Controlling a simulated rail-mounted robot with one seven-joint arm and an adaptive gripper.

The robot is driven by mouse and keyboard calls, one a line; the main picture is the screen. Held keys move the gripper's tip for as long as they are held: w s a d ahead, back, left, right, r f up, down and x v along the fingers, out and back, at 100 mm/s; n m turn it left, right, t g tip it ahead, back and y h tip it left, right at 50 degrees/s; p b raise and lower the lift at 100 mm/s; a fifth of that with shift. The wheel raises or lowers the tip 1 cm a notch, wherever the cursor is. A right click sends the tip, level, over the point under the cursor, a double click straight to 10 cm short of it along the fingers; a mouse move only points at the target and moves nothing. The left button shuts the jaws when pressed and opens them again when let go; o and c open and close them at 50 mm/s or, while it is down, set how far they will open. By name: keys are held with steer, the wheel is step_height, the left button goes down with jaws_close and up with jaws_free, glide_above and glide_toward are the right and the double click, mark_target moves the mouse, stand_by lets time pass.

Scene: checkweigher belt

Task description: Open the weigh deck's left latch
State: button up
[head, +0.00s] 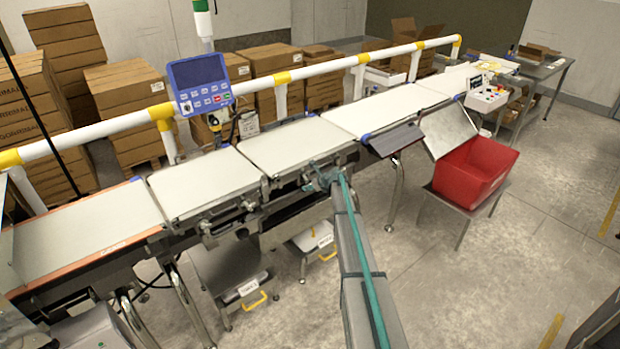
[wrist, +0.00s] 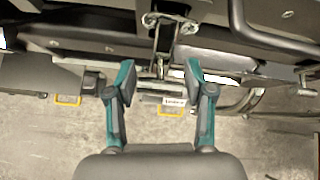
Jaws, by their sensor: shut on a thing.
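A latch (wrist: 158,38) with a wire loop hangs from the front of the belt frame in the wrist view. My gripper (wrist: 159,72) reaches the latch's lower end, one teal finger on each side. It is shut on the latch's handle; the exact contact is hard to make out. In the head view my gripper (head: 322,177) is at the front edge of the white deck (head: 297,144), partly hidden by my arm. Whether this latch is the left one cannot be told from these frames.
A second belt section (head: 203,184) with metal fittings lies to the left. A blue control panel (head: 199,84) stands behind the belts. A red bin (head: 474,168) stands to the right. The floor in front is open.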

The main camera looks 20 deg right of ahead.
steer(key=shift+d+r+g+p, duration=0.1)
steer(key=shift+r+g+p, duration=0.55)
steer(key=shift+p, duration=0.2)
steer(key=shift+r+g+h+p, duration=0.3)
steer(key=shift+g+h+p, duration=0.1)
steer(key=shift+g, duration=0.35)
steer(key=shift+r+g+h, duration=0.35)
steer(key=shift+r+g, duration=0.2)
steer(key=shift+g, duration=0.7)
steer(key=shift+r+g+h, duration=0.35)
steer(key=shift+r+g, duration=0.15)
steer(key=shift+g, duration=0.75)
steer(key=o, duration=1.2)
steer(key=shift+c, duration=0.2)
steer(key=shift+s+r, duration=0.1)
steer(key=shift+r, duration=0.05)
step_height(320, 180, up, 12)
steer(key=s, duration=0.1)
steer(key=shift+s+d, duration=0.2)
steer(key=shift+s, duration=0.2)
